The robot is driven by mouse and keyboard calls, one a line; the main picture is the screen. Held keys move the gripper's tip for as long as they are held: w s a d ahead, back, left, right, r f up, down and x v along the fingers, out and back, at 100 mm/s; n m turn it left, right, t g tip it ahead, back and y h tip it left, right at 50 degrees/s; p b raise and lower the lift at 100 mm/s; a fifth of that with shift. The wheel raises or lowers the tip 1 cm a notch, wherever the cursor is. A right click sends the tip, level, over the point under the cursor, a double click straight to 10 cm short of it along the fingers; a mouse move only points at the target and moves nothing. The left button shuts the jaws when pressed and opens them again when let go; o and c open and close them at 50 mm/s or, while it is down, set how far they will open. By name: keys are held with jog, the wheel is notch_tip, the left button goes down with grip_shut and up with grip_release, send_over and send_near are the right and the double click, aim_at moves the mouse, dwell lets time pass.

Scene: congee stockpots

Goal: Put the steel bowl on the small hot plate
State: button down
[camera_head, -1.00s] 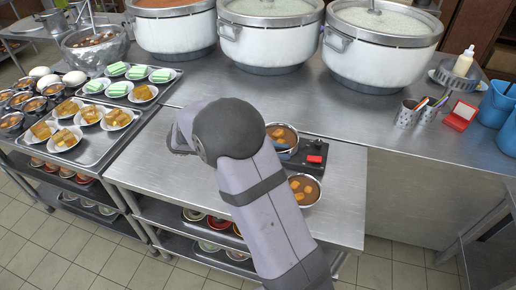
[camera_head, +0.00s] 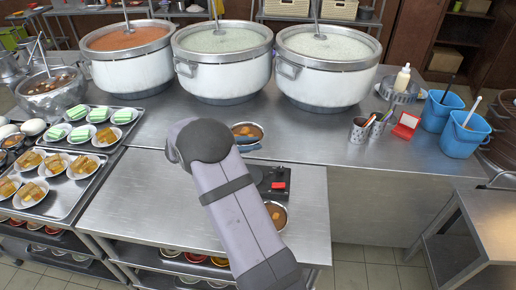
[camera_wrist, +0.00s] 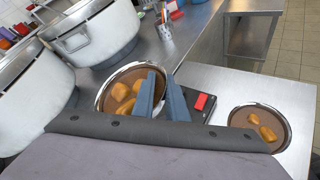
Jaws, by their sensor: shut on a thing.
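A steel bowl (camera_head: 248,131) of brown soup with orange-brown pieces is in my gripper (camera_head: 246,146). In the wrist view, my gripper's blue-grey fingers (camera_wrist: 163,77) are shut on the near rim of this bowl (camera_wrist: 122,89), which appears tilted. The small hot plate (camera_head: 266,174), dark with a red block, is on the steel table, partly hidden by my arm. The held bowl is beyond the hot plate in the head view, apart from it; its height is unclear. The hot plate (camera_wrist: 205,103) is partly hidden behind the fingers in the wrist view.
A second similar bowl (camera_head: 278,214) stands on the table just in front of the hot plate. Large stockpots (camera_head: 222,70) line the back counter. Trays of small dishes (camera_head: 58,180) are at left; a pen cup (camera_head: 359,130) and blue buckets (camera_head: 465,135) are at right.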

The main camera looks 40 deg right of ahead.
jog(key=shift+f, duration=0.15)
jog(key=shift+f+b, duration=5.15)
jog(key=shift+f, duration=1.75)
jog(key=shift+f+b, duration=0.3)
jog(key=shift+f, duration=0.05)
jog(key=c, duration=1.7)
grip_release()
jog(key=shift+f, duration=0.1)
jog(key=shift+c, duration=1.4)
jog(key=shift+a, duration=0.2)
jog(key=shift+p+v, duration=0.8)
jog(key=shift+v, duration=1.6)
